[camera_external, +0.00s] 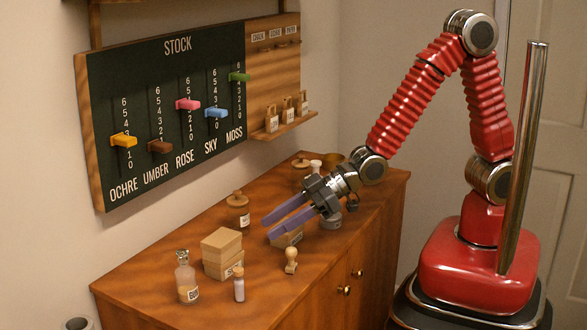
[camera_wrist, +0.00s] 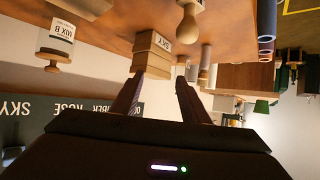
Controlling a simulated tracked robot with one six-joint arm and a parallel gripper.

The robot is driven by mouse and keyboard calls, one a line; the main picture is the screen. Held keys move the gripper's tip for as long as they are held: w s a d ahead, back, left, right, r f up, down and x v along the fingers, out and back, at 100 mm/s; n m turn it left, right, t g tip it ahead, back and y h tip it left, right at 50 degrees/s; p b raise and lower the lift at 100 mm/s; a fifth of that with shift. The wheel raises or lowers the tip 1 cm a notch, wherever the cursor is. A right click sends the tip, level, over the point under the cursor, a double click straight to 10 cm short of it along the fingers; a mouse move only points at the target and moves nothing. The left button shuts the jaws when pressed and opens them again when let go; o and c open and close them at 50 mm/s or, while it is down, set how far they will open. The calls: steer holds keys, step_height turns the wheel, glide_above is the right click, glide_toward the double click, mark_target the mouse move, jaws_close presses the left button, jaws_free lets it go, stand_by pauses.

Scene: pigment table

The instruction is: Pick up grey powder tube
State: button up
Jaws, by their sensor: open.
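A small tube (camera_external: 239,287) with pale greyish-lilac contents and a light cap stands upright near the front edge of the wooden cabinet top. In the wrist view, which is upside down, a slim upright shape (camera_wrist: 204,58) beside the boxes may be this tube; I cannot tell for sure. My gripper (camera_external: 268,229) is open and empty, its two purple fingers above the cabinet top, pointing left. It is above and behind the tube, to its right, and apart from it. The fingers also show in the wrist view (camera_wrist: 158,80).
Stacked boxes (camera_external: 222,262) stand just behind the tube, and a glass bottle (camera_external: 187,284) to its left. A wooden stamp (camera_external: 291,262) stands to its right. A jar (camera_external: 238,216) and a low box (camera_external: 288,239) are near my fingers. The front left top is clear.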

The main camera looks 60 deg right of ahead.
steer(key=s+a+f, duration=0.1)
steer(key=a, duration=0.1)
steer(key=s+a+f+n+y, duration=0.1)
steer(key=s+a, duration=0.1)
steer(key=a, duration=0.1)
steer(key=s+a+f+y, duration=0.1)
steer(key=s+a+f, duration=0.1)
steer(key=a, duration=0.1)
steer(key=shift+s+a+n+g, duration=0.1)
steer(key=shift+a+n+g, duration=0.1)
steer(key=shift+n+g, duration=0.15)
glide_toward(225, 304)
steer(key=w+a, duration=0.1)
steer(key=w+a+r, duration=0.1)
steer(key=a, duration=0.1)
steer(key=shift+w+r, duration=0.1)
steer(key=shift+w+a, duration=0.1)
steer(key=shift+a, duration=0.15)
steer(key=shift+x, duration=2.6)
steer(key=shift+w+r, duration=0.1)
steer(key=shift+r, duration=0.05)
steer(key=shift+c, duration=0.2)
